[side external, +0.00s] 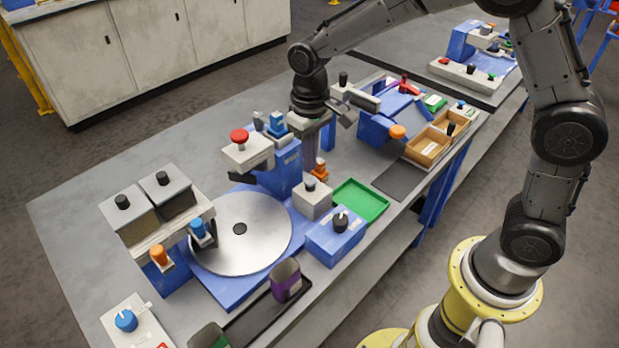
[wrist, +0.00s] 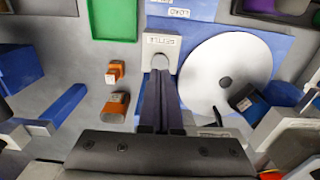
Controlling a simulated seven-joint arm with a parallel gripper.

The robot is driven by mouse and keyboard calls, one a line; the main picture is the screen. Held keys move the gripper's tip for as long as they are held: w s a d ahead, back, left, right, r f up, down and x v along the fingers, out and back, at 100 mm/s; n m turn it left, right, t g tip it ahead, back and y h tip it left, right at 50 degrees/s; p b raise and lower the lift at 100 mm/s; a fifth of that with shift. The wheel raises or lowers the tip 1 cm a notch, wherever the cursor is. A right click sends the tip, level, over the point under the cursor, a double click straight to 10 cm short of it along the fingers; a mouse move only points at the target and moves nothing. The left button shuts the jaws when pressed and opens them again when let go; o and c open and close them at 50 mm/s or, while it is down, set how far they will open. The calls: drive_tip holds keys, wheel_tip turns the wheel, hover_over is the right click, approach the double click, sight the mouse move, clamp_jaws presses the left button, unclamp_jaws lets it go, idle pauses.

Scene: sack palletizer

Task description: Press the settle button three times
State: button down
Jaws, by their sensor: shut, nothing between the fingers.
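My gripper (side external: 327,140) is in the air behind the box in the side view, pointing down. I cannot tell the height of the gap.
The disc (side external: 240,232) lies left of the box, the green tray (side external: 361,201) right. A blue box with a black knob (side external: 340,222) stands in front. Orange blocks (wrist: 117,105) are left of my fingers. A blue stand with a red knob (side external: 240,135) is close by.

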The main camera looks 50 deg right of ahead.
drive_tip(key=shift+r, duration=2.7)
wheel_tip(320, 180, up, 8)
drive_tip(key=t, duration=0.2)
hover_over(311, 179)
drive_tip(key=s+d, duration=0.3)
drive_tip(key=s+d+r+m+t, duration=0.1)
drive_tip(key=s+d+r+t, duration=0.2)
drive_tip(key=s, duration=0.6)
drive_tip(key=s+d+f+n, duration=0.1)
drive_tip(key=s+f, duration=0.3)
drive_tip(key=s, duration=0.7)
drive_tip(key=shift+s+d+t, duration=0.2)
drive_tip(key=shift+d+t, duration=0.1)
drive_tip(key=shift+d, duration=0.1)
